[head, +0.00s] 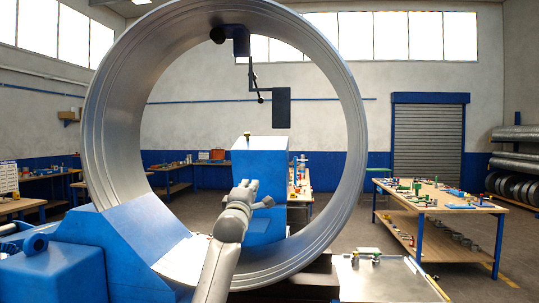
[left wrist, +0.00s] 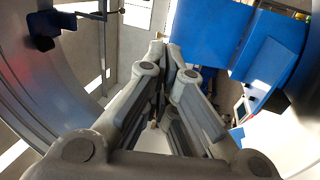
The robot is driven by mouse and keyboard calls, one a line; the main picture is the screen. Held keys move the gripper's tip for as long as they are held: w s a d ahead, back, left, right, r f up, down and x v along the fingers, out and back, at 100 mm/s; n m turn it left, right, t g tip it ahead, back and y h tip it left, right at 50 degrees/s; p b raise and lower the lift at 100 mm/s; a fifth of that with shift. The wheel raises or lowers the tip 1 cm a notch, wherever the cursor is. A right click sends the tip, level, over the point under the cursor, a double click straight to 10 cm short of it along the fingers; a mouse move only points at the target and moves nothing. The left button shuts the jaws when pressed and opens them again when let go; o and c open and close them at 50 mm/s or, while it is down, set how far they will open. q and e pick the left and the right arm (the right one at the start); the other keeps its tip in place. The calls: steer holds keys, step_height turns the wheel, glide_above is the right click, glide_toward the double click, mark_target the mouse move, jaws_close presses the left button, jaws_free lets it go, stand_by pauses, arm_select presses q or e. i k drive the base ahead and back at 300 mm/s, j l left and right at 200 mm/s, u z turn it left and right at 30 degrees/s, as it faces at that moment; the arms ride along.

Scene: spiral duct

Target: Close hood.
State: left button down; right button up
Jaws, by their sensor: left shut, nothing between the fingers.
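A large ring of spiral duct (head: 352,150) stands upright across the middle of the head view. A blue sloped cover (head: 110,235) is at the lower left; I cannot tell which blue part is the hood. My left gripper (head: 256,196) reaches into the ring's opening, in front of the blue housing, shut and empty. In the left wrist view the shut fingers (left wrist: 172,65) point toward blue panels (left wrist: 208,32). Contact with them cannot be told. My right gripper is not seen.
A dark panel (head: 281,107) hangs on an arm from the bracket (head: 236,38) at the ring's top. A metal table (head: 385,280) stands at the lower right. A wooden workbench (head: 440,200) with small parts is farther right. Open floor lies between them.

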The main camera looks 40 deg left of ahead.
mark_target(265, 159)
steer(key=i+j, duration=0.75)
steer(key=i, duration=0.2)
